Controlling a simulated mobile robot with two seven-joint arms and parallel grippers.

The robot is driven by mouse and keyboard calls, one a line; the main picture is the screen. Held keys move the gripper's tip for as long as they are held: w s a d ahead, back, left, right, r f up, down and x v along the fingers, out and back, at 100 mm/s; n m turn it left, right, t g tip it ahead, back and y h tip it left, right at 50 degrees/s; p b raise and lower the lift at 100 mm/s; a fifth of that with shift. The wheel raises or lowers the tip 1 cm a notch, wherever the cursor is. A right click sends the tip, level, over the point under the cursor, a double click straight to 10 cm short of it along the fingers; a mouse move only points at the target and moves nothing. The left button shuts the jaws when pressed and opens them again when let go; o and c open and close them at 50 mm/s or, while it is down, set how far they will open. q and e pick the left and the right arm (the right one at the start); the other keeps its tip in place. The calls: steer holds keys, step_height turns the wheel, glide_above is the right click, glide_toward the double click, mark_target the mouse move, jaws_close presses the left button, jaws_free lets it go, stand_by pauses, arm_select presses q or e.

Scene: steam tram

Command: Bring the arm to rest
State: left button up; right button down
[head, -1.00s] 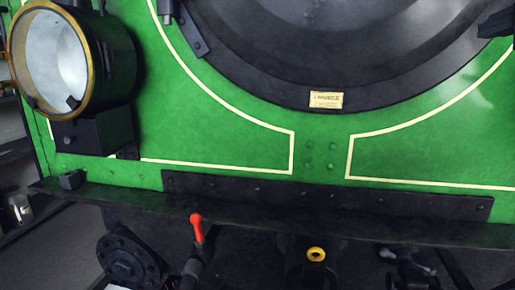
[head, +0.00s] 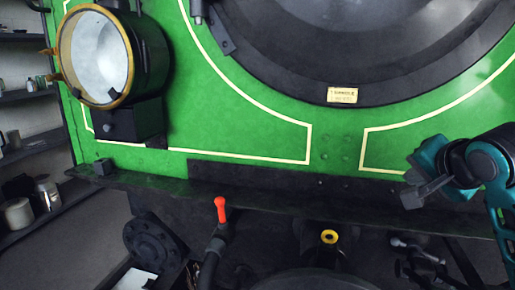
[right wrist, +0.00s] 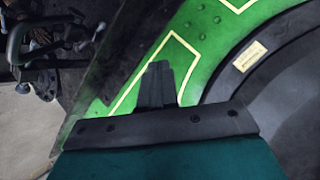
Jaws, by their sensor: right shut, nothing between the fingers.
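My right gripper (head: 428,191) is at the right side of the head view, in front of the lower right of the green tram front (head: 230,130). It is shut and empty. In the right wrist view its fingers (right wrist: 158,84) lie together, with the green panel and the dark round door behind them. My teal and black right arm comes in from the right edge of the head view. My left gripper is not in view.
A brass-rimmed lamp (head: 97,56) stands out at the upper left. A dark ledge (head: 140,183) runs below the green panel. Below it are a red-handled valve (head: 221,210) and a yellow-ringed fitting (head: 329,237). Shelves with jars (head: 30,97) stand at the left.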

steer(key=s+a+f+n+g, duration=0.1)
steer(key=s+a+f+n, duration=0.25)
steer(key=f, duration=0.35)
steer(key=s+a+f+n+g+y, duration=0.15)
steer(key=s+f, duration=0.25)
steer(key=f, duration=0.4)
steer(key=s+a+f+n+g, duration=0.2)
steer(key=s+a+f+n, duration=0.1)
steer(key=f, duration=0.4)
steer(key=s+a+f+n+g, duration=0.25)
steer(key=s+f, duration=0.25)
steer(key=s, duration=0.3)
steer(key=s+a+f+n+g, duration=0.1)
steer(key=s+f+n, duration=0.3)
steer(key=s, duration=0.5)
steer(key=w+a+f+t+y, duration=0.2)
steer(key=w+f+t, duration=0.5)
steer(key=w+f, duration=0.1)
steer(key=shift+a+f+m+t, duration=0.3)
steer(key=shift+a+f+m, duration=0.15)
steer(key=shift+f, duration=0.45)
steer(key=shift+w, duration=0.1)
